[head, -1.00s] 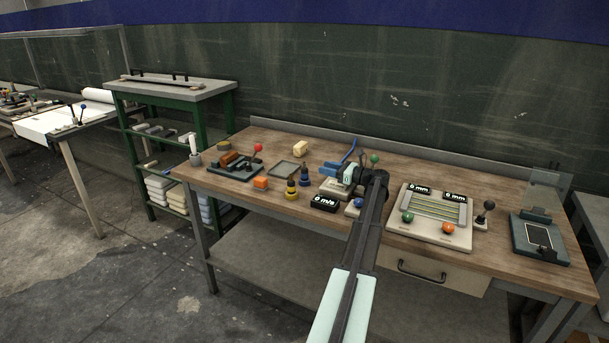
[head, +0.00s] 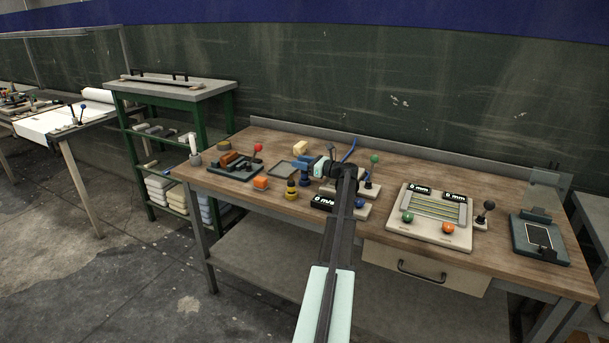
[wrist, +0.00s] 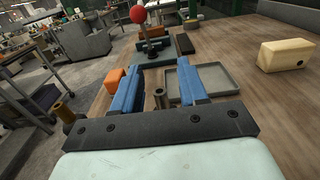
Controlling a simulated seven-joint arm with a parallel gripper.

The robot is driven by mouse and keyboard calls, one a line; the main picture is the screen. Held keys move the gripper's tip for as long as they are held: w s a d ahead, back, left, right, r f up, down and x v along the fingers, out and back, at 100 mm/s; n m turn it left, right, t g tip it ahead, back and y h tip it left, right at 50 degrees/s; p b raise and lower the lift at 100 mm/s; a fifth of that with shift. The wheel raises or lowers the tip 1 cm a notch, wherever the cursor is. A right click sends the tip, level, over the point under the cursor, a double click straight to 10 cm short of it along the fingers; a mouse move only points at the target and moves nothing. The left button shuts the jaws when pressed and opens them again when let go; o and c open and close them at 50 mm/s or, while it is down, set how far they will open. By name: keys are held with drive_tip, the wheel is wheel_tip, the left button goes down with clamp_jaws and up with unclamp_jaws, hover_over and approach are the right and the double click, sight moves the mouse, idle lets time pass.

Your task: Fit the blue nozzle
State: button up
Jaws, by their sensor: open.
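The blue nozzle (head: 304,182), with a blue base, stands on the bench beside the yellow-based nozzle (head: 291,190). My gripper (head: 306,165) is open just above the blue nozzle, its blue fingers hiding most of the upper part. In the wrist view the two fingers (wrist: 159,90) stand on either side of a dark brass nozzle tip (wrist: 159,98), apart from it; its base is hidden there. Another brass nozzle (wrist: 65,112) is outside the left finger. A pale fixture with a green-knobbed lever (head: 375,160) is to the right, partly covered by my arm.
A shallow grey tray (wrist: 230,88), an orange block (head: 261,183) and a red-knobbed lever fixture (head: 258,147) are near the gripper. A pale wooden block (head: 300,147) lies behind. A speed display (head: 323,202) is in front; a panel (head: 432,215) is at right.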

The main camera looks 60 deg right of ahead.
drive_tip(key=shift+w, duration=0.2)
clamp_jaws()
idle(0.5)
wheel_tip(320, 180, up, 10)
idle(0.5)
